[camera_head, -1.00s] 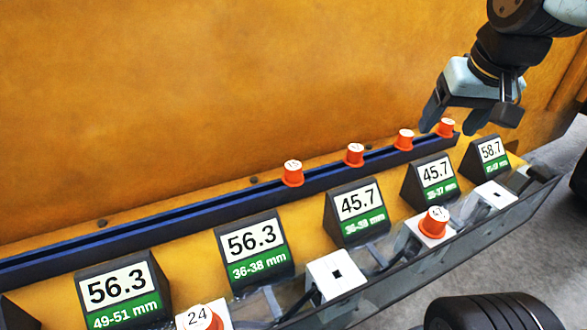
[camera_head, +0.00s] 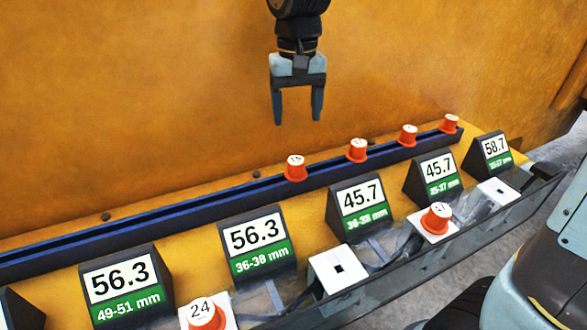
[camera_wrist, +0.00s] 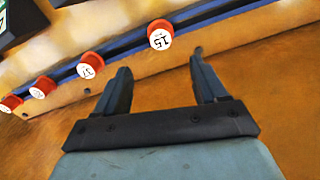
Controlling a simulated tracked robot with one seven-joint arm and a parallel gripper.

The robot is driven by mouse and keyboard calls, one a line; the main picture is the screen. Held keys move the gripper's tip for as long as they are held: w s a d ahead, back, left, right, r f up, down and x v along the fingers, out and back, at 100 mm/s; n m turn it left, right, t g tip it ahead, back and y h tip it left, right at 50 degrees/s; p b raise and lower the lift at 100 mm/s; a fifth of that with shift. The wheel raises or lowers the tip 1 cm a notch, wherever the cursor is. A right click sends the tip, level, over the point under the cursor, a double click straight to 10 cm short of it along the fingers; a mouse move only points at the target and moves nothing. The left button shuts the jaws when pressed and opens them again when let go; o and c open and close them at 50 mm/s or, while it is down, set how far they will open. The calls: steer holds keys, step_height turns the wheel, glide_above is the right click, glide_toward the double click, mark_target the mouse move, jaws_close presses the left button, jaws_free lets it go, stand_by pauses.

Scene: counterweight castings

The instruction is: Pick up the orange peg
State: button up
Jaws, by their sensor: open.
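Several orange pegs with white numbered tops are in view. One marked 15 (camera_head: 295,168) stands in the blue rail (camera_head: 230,200). Three more stand in the rail to its right, one of them here (camera_head: 358,150). Another peg (camera_head: 437,217) sits on a white block, and one marked 24 (camera_head: 206,316) sits on a white block at the bottom. My gripper (camera_head: 297,120) is open and empty, pointing down, above the peg marked 15 in the picture. In the wrist view, that peg (camera_wrist: 161,36) shows beyond the open fingertips (camera_wrist: 160,64), not between the fingers.
Black stands with number displays (camera_head: 258,240) line the front of the rail. White blocks with empty square holes (camera_head: 338,270) stand along the clear-walled tray at the front. A large orange-yellow wall (camera_head: 130,90) rises behind the rail. Space around my gripper is clear.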

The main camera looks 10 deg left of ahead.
mark_target(296, 160)
step_height(296, 160, down, 14)
steer(key=shift+a+r, duration=0.1)
steer(key=shift+r, duration=0.1)
stand_by(0.5)
steer(key=c, duration=0.9)
steer(key=shift+o, duration=0.2)
steer(key=shift+r, duration=0.1)
